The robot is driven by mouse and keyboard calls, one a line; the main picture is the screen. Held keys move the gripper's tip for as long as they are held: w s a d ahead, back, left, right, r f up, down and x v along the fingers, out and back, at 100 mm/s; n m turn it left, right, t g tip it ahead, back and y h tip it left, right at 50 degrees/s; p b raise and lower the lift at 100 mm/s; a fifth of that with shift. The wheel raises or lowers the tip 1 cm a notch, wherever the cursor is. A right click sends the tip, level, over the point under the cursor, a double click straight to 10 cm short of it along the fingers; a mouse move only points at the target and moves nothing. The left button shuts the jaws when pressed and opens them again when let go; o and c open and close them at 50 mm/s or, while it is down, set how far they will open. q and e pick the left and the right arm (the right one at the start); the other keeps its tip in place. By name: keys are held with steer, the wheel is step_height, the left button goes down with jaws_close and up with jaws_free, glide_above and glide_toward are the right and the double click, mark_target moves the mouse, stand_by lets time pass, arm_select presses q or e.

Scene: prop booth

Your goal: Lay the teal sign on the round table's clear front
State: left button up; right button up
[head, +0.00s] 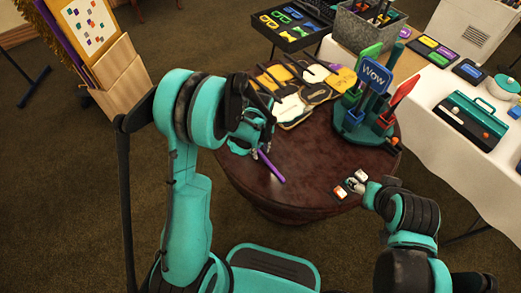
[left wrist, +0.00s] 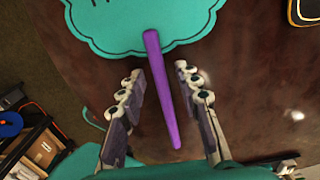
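The teal sign (left wrist: 140,22) has a scalloped edge, dark lettering cut off by the frame, and a purple handle (left wrist: 162,95). It appears to lie on the round table's brown top (head: 300,170), at the left. In the head view its handle (head: 271,168) points to the front right, and my left gripper (head: 258,142) hides much of its face. My left gripper (left wrist: 165,100) is open, its fingers on either side of the handle with gaps. My right gripper (head: 353,181) is over the table's right front edge; its small fingertips do not show clearly whether it is open.
A green stand (head: 357,128) with upright signs, including a blue "Wow" sign (head: 375,76), stands at the table's right back. Several flat props (head: 300,92) lie behind. The front middle is bare.

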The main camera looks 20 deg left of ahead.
arm_select(q)
step_height(320, 180, up, 10)
steer(key=r+p, duration=0.1)
steer(key=p, duration=0.3)
step_height(320, 180, up, 11)
steer(key=n+t, duration=0.3)
steer(key=n, duration=0.8)
glide_above(260, 153)
steer(key=s, duration=0.7)
steer(key=s+a+r+n+t, duration=0.1)
steer(key=s+r+n+t, duration=0.2)
steer(key=s+n, duration=0.5)
steer(key=shift+s+a+r+n+t, duration=0.3)
steer(key=shift+n+t, duration=0.3)
steer(key=shift+n, duration=2.7)
